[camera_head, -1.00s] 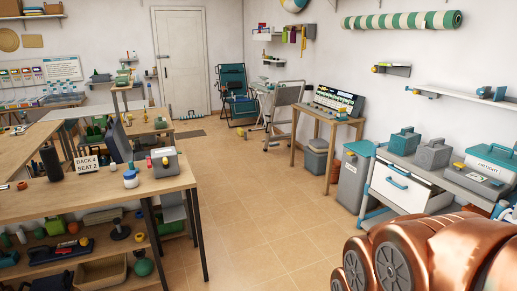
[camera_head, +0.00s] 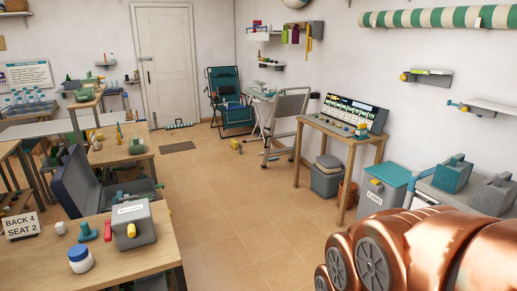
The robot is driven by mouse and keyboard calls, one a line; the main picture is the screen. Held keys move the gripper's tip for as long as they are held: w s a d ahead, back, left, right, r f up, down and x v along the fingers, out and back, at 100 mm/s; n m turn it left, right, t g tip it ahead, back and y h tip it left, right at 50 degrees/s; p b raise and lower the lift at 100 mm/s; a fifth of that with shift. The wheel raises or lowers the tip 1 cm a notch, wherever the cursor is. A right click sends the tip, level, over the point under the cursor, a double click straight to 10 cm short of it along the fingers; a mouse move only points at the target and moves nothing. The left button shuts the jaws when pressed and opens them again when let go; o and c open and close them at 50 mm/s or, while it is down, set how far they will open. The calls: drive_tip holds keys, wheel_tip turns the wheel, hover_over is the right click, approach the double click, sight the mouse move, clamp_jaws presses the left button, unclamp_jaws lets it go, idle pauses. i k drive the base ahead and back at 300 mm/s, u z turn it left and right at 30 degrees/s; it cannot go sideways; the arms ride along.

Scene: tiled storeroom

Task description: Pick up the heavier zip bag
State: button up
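I cannot make out a zip bag in the head view. Small items that are too small to identify lie on the far wooden table (camera_head: 345,134), on the shelves and on the left-hand tables. My gripper is not in view; only copper-coloured links of my own arm show at the lower right.
A grey bin (camera_head: 382,187) stands at the right. A green folding chair (camera_head: 230,97) stands near the door. The tiled floor (camera_head: 225,200) between is largely clear.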

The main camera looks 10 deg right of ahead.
sight(450, 176)
drive_tip(key=z, duration=0.2)
drive_tip(key=i, duration=1.8)
drive_tip(key=z, duration=1.2)
drive_tip(key=i, duration=1.9)
drive_tip(key=z, duration=0.9)
drive_tip(key=i, duration=0.3)
drive_tip(key=z, duration=0.05)
